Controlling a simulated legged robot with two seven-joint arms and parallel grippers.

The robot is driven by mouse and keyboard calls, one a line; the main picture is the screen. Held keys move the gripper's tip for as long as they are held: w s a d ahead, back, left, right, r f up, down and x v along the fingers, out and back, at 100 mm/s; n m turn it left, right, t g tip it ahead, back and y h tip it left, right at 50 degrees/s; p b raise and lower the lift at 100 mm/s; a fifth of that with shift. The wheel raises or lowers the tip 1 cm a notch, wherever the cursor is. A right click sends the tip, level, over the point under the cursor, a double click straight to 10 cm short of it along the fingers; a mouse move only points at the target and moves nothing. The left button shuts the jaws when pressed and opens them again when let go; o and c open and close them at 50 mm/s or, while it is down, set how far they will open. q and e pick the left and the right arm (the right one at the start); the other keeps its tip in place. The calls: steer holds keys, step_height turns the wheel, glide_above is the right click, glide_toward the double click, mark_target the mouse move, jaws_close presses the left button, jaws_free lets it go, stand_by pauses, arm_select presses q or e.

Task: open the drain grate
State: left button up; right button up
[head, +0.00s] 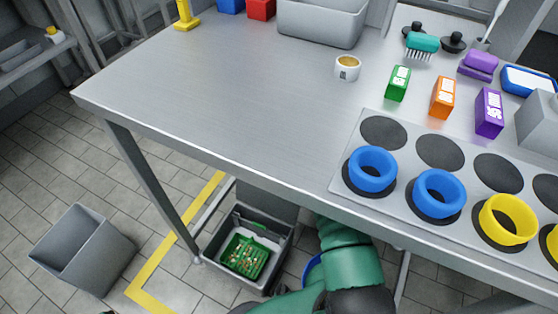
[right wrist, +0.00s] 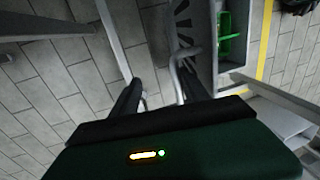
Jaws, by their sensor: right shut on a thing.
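The grey drain box (head: 212,262) stands under the table in the head view, its top uncovered enough to show a green basket (head: 245,254) with small bits inside. In the right wrist view, the dark slotted grate (right wrist: 183,22) stands steeply beside the box opening, with the green basket (right wrist: 225,35) past it. My right gripper (right wrist: 160,74) is shut on the grate's bar handle (right wrist: 177,62). In the head view my right arm reaches down past the table edge, and its gripper is hidden under the table. My left gripper is in neither view.
The steel table (head: 220,80) overhangs the box, with a leg (head: 150,180) beside it. A grey bin (head: 82,248) stands at left on the tiles, near yellow floor tape (head: 180,240). Coloured rings, including a blue ring (head: 372,168), and small boxes sit on the table's right.

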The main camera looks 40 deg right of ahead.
steer(key=shift+d+f, duration=0.15)
steer(key=shift+d, duration=0.25)
steer(key=shift+a, duration=0.15)
steer(key=p+v, duration=0.3)
steer(key=v, duration=0.4)
steer(key=shift+r, duration=0.2)
steer(key=shift+w+a, duration=0.1)
steer(key=shift+a, duration=0.05)
